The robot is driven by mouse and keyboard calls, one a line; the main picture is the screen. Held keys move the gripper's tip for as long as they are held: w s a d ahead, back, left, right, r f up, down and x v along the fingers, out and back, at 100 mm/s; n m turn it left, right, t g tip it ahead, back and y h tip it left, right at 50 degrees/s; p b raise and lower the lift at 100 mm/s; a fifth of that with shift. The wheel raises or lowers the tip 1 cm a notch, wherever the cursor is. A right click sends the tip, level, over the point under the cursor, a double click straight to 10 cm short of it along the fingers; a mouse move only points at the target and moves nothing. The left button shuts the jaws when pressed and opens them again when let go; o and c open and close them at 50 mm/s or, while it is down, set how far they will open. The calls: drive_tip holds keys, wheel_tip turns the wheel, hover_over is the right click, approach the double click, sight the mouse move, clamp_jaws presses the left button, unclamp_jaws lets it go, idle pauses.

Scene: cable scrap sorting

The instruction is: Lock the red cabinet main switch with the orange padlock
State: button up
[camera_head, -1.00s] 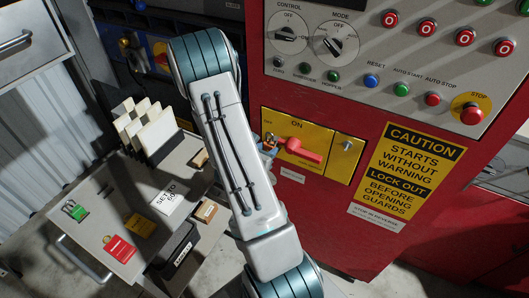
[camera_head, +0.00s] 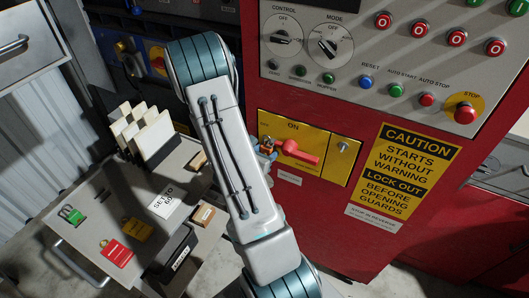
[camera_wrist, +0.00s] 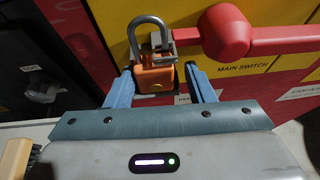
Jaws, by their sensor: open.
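The red main switch handle (camera_head: 301,153) lies on a yellow panel (camera_head: 333,167) of the red cabinet, pointing right and slightly down; it also shows in the wrist view (camera_wrist: 228,32). The orange padlock (camera_wrist: 155,78) hangs upright by the switch's left end, its grey shackle (camera_wrist: 148,25) up beside a small metal bracket (camera_wrist: 160,42). The shackle appears to pass through the bracket, but I cannot tell if it is fully closed. My gripper (camera_wrist: 160,88) is open, its blue fingers on either side of the padlock body with gaps visible.
Control knobs and buttons, including a red stop button (camera_head: 465,110), sit above the switch.

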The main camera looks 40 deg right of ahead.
drive_tip(key=shift+w+r, duration=0.35)
drive_tip(key=shift+w, duration=0.05)
drive_tip(key=shift+a, duration=0.2)
drive_tip(key=s+p+v, duration=0.1)
drive_tip(key=p+v, duration=0.5)
drive_tip(key=v, duration=0.7)
drive_tip(key=shift+a+f, duration=0.2)
